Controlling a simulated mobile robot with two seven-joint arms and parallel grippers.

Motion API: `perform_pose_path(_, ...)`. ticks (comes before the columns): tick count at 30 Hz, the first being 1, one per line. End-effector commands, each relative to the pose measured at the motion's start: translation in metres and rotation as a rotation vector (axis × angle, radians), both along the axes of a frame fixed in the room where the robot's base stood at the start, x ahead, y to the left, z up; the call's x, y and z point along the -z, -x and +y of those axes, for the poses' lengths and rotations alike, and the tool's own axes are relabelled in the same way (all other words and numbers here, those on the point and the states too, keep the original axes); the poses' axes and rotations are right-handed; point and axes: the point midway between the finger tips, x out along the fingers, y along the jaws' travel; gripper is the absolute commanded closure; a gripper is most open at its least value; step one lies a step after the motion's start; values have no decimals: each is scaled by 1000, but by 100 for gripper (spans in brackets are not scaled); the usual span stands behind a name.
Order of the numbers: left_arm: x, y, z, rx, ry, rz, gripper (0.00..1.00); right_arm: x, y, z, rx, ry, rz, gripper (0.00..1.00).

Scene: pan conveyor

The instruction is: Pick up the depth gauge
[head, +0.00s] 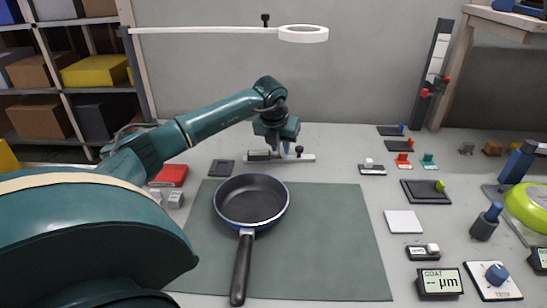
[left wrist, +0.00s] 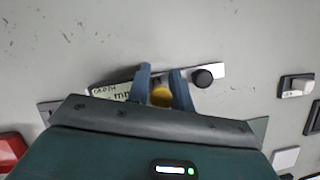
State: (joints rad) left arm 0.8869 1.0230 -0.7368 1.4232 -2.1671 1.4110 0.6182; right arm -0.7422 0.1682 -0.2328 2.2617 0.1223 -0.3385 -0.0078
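The depth gauge (head: 304,157) lies at the back of the table, behind the pan. It has a pale bar, a display box and a dark round knob. In the left wrist view the gauge (left wrist: 112,92) shows its labelled display left of my fingers and its knob to their right. My left gripper (head: 282,149) points down at the gauge's middle. In the left wrist view its two blue fingers (left wrist: 161,82) stand apart, with a yellow round part between them. I see no clear grip, and the finger contact is hidden. My right gripper is not in view.
A dark pan (head: 252,199) sits on the green mat (head: 325,240) in front of the gauge. A ring on a white arm (head: 303,34) hangs above. A red box (head: 170,176) is at left; several small gauges and blocks fill the right side.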

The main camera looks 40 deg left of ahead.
Motion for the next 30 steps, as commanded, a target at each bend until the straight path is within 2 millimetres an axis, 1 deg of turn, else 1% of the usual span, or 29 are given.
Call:
perform_pose_path(2, 0, 0, 0, 0, 0, 0, 78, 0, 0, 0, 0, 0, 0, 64)
perform_pose_path(3, 0, 0, 0, 0, 0, 0, 80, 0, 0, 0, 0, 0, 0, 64)
perform_pose_path(9, 0, 0, 0, 0, 0, 0, 96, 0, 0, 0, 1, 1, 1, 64)
perform_pose_path(11, -1, 0, 0, 0, 0, 0, 100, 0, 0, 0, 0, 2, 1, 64)
perform_pose_path(21, -3, 0, 0, -1, 1, -1, 100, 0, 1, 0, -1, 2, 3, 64)
perform_pose_path(23, -7, 0, 0, -1, 0, -2, 100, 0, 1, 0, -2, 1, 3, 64)
perform_pose_path(25, -16, 0, 0, -1, 0, -4, 100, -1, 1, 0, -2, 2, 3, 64)
perform_pose_path(30, -51, -1, 0, -1, 1, -7, 100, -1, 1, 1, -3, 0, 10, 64)
